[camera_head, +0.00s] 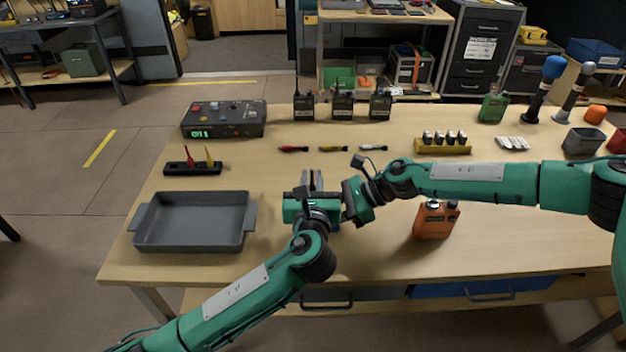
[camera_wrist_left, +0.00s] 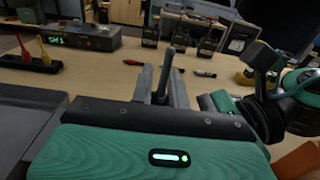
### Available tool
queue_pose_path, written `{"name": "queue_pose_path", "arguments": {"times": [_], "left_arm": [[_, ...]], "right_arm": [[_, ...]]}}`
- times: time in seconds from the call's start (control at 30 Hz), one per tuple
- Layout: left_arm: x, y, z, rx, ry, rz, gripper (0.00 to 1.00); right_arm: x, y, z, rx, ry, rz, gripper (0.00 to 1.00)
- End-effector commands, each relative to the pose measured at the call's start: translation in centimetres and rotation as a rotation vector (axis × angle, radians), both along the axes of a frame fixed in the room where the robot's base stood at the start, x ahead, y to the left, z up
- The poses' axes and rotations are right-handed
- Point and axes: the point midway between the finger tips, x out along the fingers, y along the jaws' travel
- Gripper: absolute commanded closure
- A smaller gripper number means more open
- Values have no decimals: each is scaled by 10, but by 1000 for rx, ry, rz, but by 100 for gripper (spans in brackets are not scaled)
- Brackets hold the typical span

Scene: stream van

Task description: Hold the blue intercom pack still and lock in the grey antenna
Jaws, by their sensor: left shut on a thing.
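My left gripper (camera_head: 313,182) is shut near the middle of the table; its fingers point away toward the back. In the left wrist view a dark grey upright rod (camera_wrist_left: 166,75) shows between or just beyond the left fingers; it looks like the grey antenna. How the antenna sits on the pack cannot be seen. My right gripper (camera_head: 353,202) is close on the right of the left one; its fingertips and what they hold are hidden.
A grey tray (camera_head: 195,245) stands left. A black rack (camera_head: 193,169) holds red and yellow antennas, and a control box (camera_head: 224,120) stands behind. Several marker-like items (camera_head: 332,149) and radios (camera_head: 343,106) are at the back. An orange pack (camera_head: 436,222) stands right, under my right arm.

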Motion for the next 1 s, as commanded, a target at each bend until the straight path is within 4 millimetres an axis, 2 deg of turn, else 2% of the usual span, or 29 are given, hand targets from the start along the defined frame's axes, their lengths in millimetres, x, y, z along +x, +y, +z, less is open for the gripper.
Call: {"name": "queue_pose_path", "arguments": {"times": [0.37, 0.7, 0.93, 0.97, 1.0], "left_arm": [[0, 1, 0, 0, 0, 54, 100], [-1, 5, 0, -1, 2, 294, 100], [-1, 6, 0, 0, -1, 307, 100], [-1, 6, 0, 0, -1, 307, 80], [-1, 6, 0, 0, -1, 307, 72]], "right_arm": [[0, 0, 0, 0, 0, 0, 94], [0, 0, 0, 0, 0, 0, 94], [0, 0, 0, 0, 0, 0, 94], [0, 0, 0, 0, 0, 0, 94], [0, 0, 0, 0, 0, 0, 94]]}}
